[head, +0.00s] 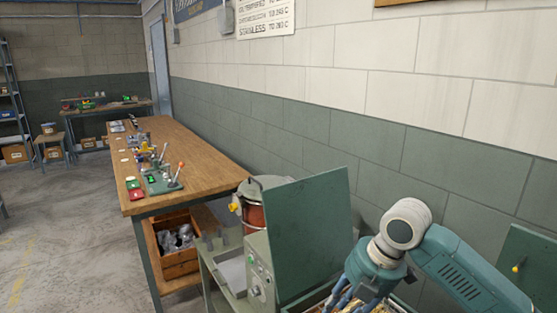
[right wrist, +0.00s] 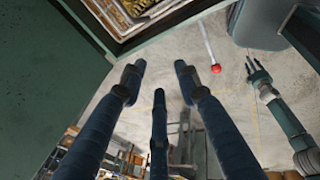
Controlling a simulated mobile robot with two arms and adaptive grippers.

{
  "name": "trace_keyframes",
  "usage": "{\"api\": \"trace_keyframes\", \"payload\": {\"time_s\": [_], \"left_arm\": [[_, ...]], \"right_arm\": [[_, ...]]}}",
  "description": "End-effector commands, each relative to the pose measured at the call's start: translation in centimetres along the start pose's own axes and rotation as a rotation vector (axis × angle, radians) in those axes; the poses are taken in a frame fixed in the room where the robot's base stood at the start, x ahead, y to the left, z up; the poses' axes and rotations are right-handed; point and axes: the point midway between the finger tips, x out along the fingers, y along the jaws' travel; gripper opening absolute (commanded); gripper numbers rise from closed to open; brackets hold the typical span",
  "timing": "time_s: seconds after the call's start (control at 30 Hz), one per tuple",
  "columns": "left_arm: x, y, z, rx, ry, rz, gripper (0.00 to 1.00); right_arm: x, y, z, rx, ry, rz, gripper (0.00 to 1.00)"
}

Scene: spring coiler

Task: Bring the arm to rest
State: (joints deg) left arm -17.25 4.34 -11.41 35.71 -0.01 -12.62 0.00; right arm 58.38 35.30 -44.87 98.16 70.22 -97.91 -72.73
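My right arm comes in from the right in the head view, and its gripper (head: 350,300) hangs low at the bottom edge, in front of an open green box with golden contents (head: 383,302). In the right wrist view my right gripper (right wrist: 158,76) has its three dark blue fingers spread, with nothing between them. The box's rim and golden contents (right wrist: 135,14) show beyond the fingertips, at the top. My left gripper is outside the head view. The right wrist view shows it small at the right (right wrist: 257,74), its fingers apart and empty.
The box's raised green lid (head: 312,225) stands left of my right arm. A control panel (head: 258,280) is beside it. A red-knobbed lever (right wrist: 215,68) shows in the wrist view. A long wooden bench (head: 200,150) runs along the wall. The floor (head: 70,230) at left is clear.

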Motion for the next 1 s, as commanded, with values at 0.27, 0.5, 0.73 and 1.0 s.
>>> {"api": "trace_keyframes", "payload": {"time_s": [0.27, 0.5, 0.73, 1.0], "left_arm": [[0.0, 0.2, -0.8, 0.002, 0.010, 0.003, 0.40], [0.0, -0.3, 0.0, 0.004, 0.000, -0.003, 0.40], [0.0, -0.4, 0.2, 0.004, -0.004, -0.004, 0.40], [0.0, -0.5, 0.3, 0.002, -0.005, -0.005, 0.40]], "right_arm": [[4.8, -2.2, -2.6, 0.126, 0.019, 0.013, 0.32], [10.1, -5.8, -6.1, 0.368, 0.051, 0.052, 0.32], [14.5, -12.7, -9.2, 0.871, 0.074, 0.124, 0.32], [15.2, -21.2, -8.1, 1.399, -0.009, 0.194, 0.32]]}}
